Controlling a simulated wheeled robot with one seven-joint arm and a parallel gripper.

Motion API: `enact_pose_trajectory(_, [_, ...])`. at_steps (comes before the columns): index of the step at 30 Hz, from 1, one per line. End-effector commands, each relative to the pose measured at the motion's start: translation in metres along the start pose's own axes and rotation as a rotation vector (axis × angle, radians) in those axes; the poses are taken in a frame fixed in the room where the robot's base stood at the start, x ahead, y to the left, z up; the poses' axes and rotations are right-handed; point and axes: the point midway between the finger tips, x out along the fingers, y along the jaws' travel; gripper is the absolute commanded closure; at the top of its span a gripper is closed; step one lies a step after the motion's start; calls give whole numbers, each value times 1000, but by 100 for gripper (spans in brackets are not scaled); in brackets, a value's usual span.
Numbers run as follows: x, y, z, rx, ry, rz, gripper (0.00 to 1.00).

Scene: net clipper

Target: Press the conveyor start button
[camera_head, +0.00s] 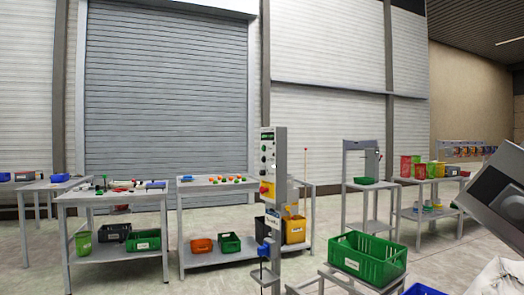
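A grey control column (280,190) stands upright near the middle of the head view. Its narrow front carries a light panel (268,150) with several small dark and coloured controls. A red and yellow control (266,188) sits lower on the same panel. The small controls are too small to tell which one is the conveyor start button. No gripper fingers show in the head view, so I cannot see where my gripper is relative to the panel.
A green crate (367,254) stands on a low grey stand right of the column. Work tables (112,193) with small parts and bins line the background. A large grey boxy part fills the right edge. Some open floor (300,245) shows around the column.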

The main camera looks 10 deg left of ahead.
Motion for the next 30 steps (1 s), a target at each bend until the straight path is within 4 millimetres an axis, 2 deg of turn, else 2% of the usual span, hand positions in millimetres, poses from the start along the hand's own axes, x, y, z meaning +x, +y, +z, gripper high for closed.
enact_pose_trajectory(1, [0, 0, 0, 0, 0, 0, 37])
enact_pose_trajectory(6, [0, 0, 0, 0, 0, 0, 93])
enact_pose_trajectory(7, [0, 0, 0, 0, 0, 0, 100])
enact_pose_trajectory(30, [0, 0, 0, 0, 0, 0, 100])
